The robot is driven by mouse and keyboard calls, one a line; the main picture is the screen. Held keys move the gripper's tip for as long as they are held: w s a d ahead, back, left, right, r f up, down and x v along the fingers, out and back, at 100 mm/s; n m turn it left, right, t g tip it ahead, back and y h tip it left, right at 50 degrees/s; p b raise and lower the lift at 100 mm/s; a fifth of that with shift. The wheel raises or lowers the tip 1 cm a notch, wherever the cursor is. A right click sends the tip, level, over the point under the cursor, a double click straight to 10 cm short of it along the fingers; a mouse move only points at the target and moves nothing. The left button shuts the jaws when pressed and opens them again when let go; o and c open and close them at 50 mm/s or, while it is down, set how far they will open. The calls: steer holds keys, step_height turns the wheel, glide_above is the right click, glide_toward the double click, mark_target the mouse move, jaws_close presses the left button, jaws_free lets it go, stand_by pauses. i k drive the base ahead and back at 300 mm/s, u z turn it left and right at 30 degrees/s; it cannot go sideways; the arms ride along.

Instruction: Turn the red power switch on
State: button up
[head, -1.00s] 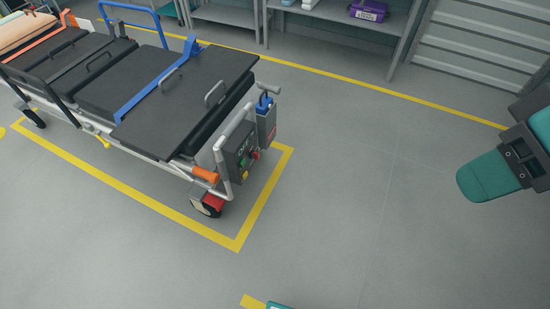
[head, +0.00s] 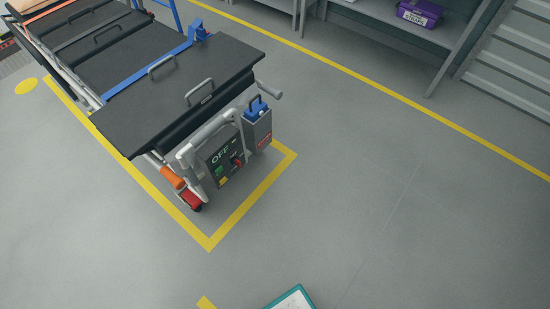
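The red power switch (head: 238,161) is a small red part on the right side of a dark grey control panel (head: 229,148). The panel hangs at the near end of a wheeled stretcher (head: 165,105) and carries the white word "OFF". A green button (head: 219,170) and a yellow one (head: 223,181) sit at the panel's lower left. The switch is too small for me to tell its exact position. My gripper is not in view.
A grey box with a blue top (head: 257,108) is mounted right of the panel. A pale bent rail and an orange grip (head: 172,177) stand at its left. A teal-edged flat thing (head: 296,296) shows at the bottom. Open floor (head: 390,200) lies to the right.

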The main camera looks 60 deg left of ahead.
mark_target(236, 162)
steer(key=u, duration=0.05)
steer(key=i, duration=0.65)
steer(key=u, duration=0.85)
steer(key=i, duration=0.45)
steer(key=u, duration=0.55)
